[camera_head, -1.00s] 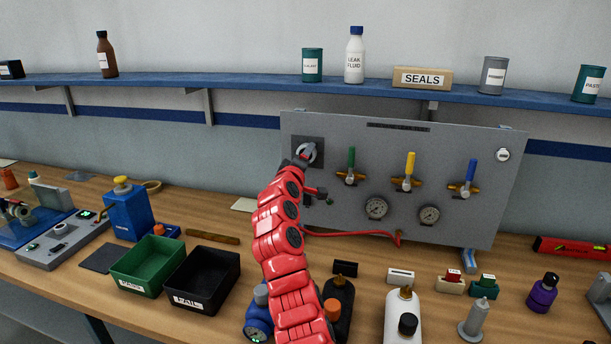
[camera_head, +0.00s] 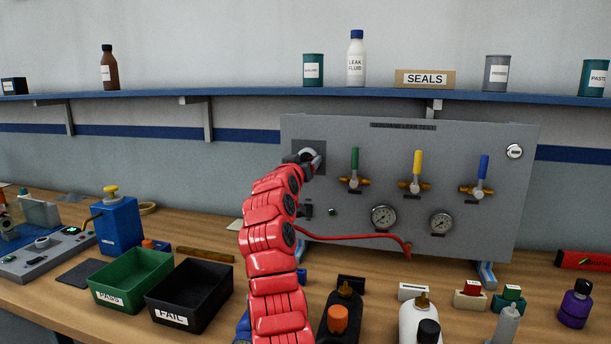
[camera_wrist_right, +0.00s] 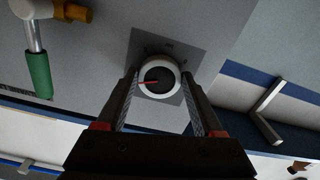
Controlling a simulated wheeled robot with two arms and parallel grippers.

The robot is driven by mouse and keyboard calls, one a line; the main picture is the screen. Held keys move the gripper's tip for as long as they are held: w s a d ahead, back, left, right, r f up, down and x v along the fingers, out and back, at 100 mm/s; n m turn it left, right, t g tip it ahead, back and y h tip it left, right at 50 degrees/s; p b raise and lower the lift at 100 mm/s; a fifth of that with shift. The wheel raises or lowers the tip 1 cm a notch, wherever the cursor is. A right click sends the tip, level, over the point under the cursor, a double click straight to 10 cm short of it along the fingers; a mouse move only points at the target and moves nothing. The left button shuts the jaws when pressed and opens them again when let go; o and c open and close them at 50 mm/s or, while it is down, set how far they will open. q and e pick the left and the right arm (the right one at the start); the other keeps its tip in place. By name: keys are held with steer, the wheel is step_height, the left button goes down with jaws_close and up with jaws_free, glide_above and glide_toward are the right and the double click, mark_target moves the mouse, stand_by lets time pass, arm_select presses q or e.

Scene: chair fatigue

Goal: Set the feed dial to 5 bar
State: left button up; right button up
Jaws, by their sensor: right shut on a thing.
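The feed dial (camera_head: 311,155) is at the upper left of the grey panel, partly hidden by my right gripper. In the right wrist view the dial (camera_wrist_right: 160,84) has a pale ring, a dark centre and a red pointer toward the picture's left. My right gripper (camera_head: 303,158) is shut on the dial; in the wrist view its two fingers (camera_wrist_right: 160,78) stand on either side of it. I cannot read any scale figures. My left gripper is not in view.
The panel (camera_head: 470,140) carries green, yellow and blue valve handles and two gauges (camera_head: 383,217). A red hose (camera_head: 350,237) runs below. Green (camera_head: 130,279) and black (camera_head: 190,295) trays and several bottles stand on the bench. A shelf (camera_head: 250,97) runs above.

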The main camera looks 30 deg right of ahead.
steer(key=shift+m+b, duration=0.85)
steer(key=shift+m, duration=1.35)
steer(key=o, duration=1.4)
steer(key=shift+w, duration=0.1)
steer(key=v, duration=1.7)
steer(key=shift+s+a, duration=0.15)
steer(key=shift+s, duration=0.1)
